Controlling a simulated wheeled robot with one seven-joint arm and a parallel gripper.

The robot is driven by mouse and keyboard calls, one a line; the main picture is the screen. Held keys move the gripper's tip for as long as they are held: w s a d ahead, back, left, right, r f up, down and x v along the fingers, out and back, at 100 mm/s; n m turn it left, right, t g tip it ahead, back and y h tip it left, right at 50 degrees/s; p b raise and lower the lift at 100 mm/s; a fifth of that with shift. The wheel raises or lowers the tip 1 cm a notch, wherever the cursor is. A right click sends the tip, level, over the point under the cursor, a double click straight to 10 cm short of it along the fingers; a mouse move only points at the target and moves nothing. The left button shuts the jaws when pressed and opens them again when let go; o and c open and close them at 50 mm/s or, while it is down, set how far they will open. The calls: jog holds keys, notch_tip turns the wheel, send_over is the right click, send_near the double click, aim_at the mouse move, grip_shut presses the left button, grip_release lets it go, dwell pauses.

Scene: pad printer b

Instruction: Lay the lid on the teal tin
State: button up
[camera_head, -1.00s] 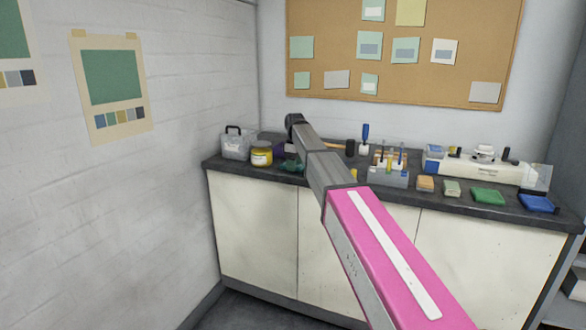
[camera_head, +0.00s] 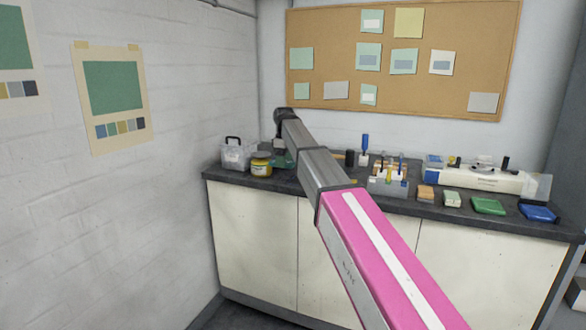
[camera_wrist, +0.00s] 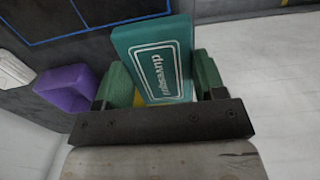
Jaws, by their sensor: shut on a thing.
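My gripper (camera_wrist: 162,88) is shut on a flat teal piece with pale lettering, which I take to be the lid (camera_wrist: 165,70). The piece stands out between the two green finger pads and is tilted in the wrist view. In the head view my gripper is over the back left of the counter, mostly hidden by my arm. A dark teal shape (camera_head: 281,161) shows below it, beside the yellow jar; I cannot tell whether it is the lid, the pads or the tin. I cannot make out the teal tin separately.
A yellow jar (camera_head: 261,165) and a clear bin (camera_head: 235,154) stand at the counter's left end. A rack (camera_head: 388,184), small pads and a white machine (camera_head: 480,176) stand to the right. The wall is close behind.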

jog(key=s+a+r, duration=0.4)
jog(key=a, duration=0.1)
jog(key=w+d+f, duration=0.1)
jog(key=w+d, duration=0.1)
jog(key=d, duration=2.1)
jog(key=shift+f, duration=0.25)
jog(key=shift+f, duration=2.8)
jog(key=shift+f, duration=0.45)
jog(key=o, duration=0.7)
jog(key=shift+o, duration=0.2)
